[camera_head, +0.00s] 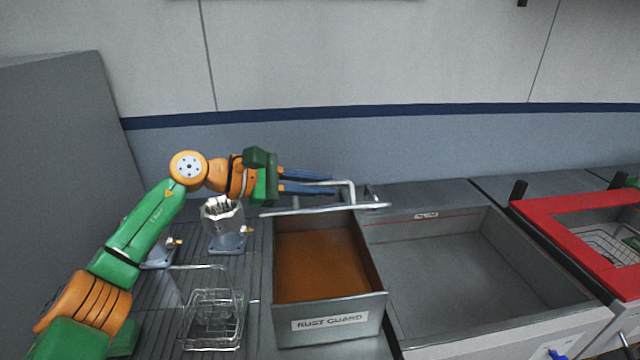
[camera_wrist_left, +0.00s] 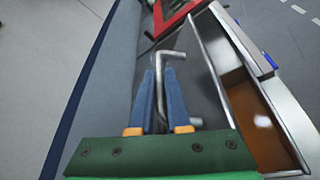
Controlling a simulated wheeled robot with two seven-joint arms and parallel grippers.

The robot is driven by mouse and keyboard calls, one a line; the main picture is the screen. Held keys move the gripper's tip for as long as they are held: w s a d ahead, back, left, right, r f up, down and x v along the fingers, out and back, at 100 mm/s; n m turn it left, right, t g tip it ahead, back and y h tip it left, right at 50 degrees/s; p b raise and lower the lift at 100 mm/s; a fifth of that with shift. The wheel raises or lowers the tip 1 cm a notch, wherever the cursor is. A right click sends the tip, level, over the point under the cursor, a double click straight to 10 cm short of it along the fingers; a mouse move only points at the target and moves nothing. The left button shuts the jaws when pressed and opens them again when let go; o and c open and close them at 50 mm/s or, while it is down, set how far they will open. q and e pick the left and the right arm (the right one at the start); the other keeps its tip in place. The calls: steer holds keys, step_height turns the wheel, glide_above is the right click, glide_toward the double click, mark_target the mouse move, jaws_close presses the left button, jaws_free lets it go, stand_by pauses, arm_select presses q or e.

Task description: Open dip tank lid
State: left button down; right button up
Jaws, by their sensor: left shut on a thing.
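The dip tank (camera_head: 330,311) is a grey metal box labelled RUST GUARD, with orange-brown liquid (camera_head: 318,262) inside, and its top is uncovered. Its lid (camera_head: 325,209) stands up at the tank's back edge, seen almost edge-on. A bent metal bar handle (camera_head: 352,192) sticks out from it, also seen in the left wrist view (camera_wrist_left: 183,56). My left gripper (camera_head: 333,184) is behind and above the tank, its blue fingers shut on the handle. The wrist view shows the bar running between the fingers (camera_wrist_left: 161,76). My right gripper does not show.
A wide empty grey basin (camera_head: 450,265) adjoins the tank on the right, then a red-framed station (camera_head: 560,228) with a wire basket. On the left, a wire rack holds a small basket (camera_head: 213,322) and a machined housing (camera_head: 222,213) on a stand. A wall rises behind.

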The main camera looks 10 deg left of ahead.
arm_select(q)
steer(key=shift+w+r, duration=0.1)
steer(key=shift+r, duration=0.05)
steer(key=c, duration=0.9)
jaws_free()
steer(key=shift+a, duration=0.1)
